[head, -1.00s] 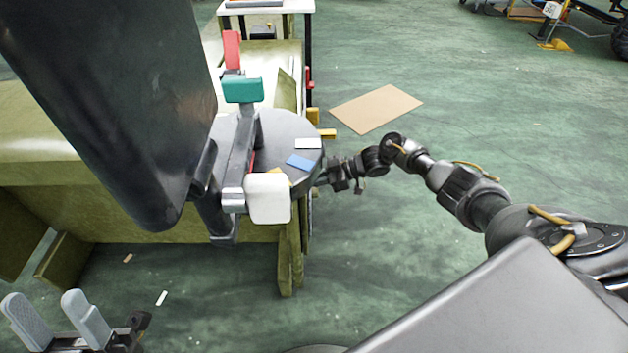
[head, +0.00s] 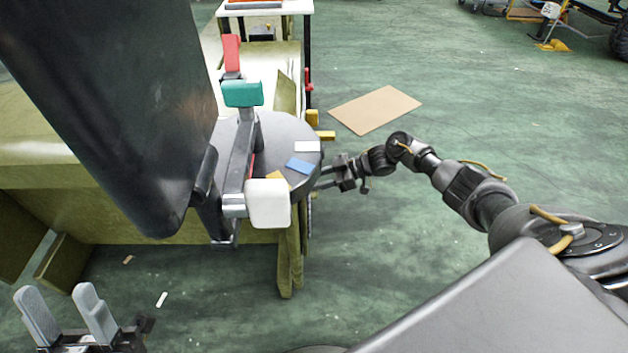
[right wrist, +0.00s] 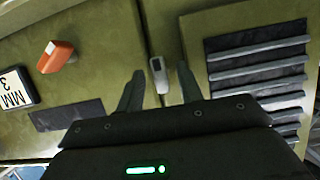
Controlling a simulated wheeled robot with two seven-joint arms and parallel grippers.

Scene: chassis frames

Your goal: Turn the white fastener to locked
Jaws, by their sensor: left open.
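In the right wrist view, a small pale, whitish fastener (right wrist: 158,75) sits on the olive panel by a vertical seam. It looks upright there, slightly tilted. My right gripper (right wrist: 158,90) is open, one finger to each side of the fastener; I cannot tell whether they touch it. In the head view my right gripper (head: 325,179) is at the olive vehicle's right side, and the fastener is hidden. My left gripper (head: 67,302) is open and empty at the lower left, above the floor.
An orange fastener (right wrist: 55,57), a plate (right wrist: 15,88) and a slatted vent (right wrist: 258,70) flank the fastener. In the head view, white (head: 268,203), green (head: 242,94) and red (head: 231,52) capped levers stand by the dark seat (head: 110,100). Floor to the right is clear around a cardboard sheet (head: 376,109).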

